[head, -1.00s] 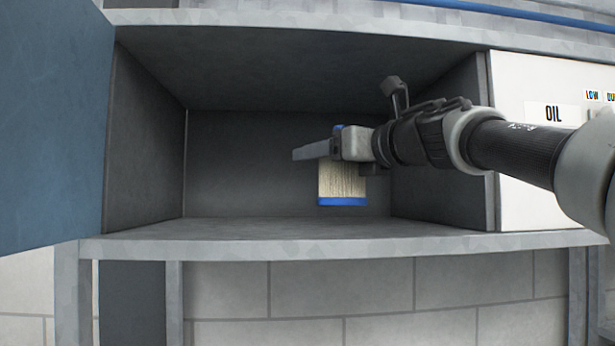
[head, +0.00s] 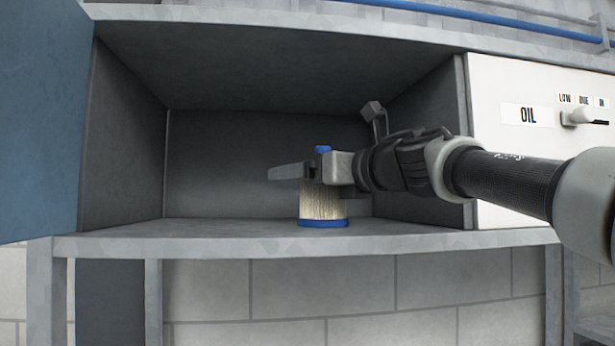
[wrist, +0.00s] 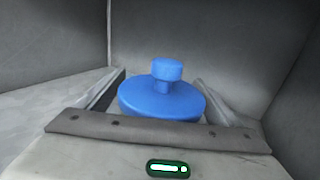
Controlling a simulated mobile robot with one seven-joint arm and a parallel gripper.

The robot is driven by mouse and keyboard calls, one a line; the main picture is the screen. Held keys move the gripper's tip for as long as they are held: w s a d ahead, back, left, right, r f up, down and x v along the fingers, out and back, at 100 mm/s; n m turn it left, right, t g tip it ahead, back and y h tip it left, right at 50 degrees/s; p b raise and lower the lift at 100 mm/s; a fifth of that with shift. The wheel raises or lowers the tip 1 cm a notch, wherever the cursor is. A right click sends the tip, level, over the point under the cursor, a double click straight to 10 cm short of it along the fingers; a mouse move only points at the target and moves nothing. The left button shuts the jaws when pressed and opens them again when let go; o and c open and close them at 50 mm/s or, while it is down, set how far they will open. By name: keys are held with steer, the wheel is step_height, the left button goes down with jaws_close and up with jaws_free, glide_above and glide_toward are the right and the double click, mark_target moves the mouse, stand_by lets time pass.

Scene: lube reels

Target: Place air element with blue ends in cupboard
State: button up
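The air element (head: 322,205) has a pale pleated body, a blue bottom ring and a blue top end with a small knob. It stands upright inside the open cupboard (head: 230,190), its blue base at the shelf floor near the front edge. My gripper (head: 290,172) reaches in from the right and is shut on the element's upper part. Its near finger hides much of the blue top in the head view. In the wrist view the blue top end (wrist: 162,98) sits between the two fingers, which flank it closely.
The blue cupboard door (head: 40,120) stands open at the left. A white panel (head: 510,160) marked OIL is on the right. The cupboard floor (head: 210,230) is clear left of the element, and its back and side walls are bare.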

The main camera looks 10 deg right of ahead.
steer(key=shift+s+d+r, duration=0.1)
steer(key=shift+d+r, duration=0.05)
steer(key=shift+r, duration=0.05)
steer(key=b+v, duration=0.1)
steer(key=v, duration=1)
steer(key=shift+s+d+b, duration=0.1)
steer(key=shift+s+b, duration=0.2)
steer(key=shift+s, duration=0.1)
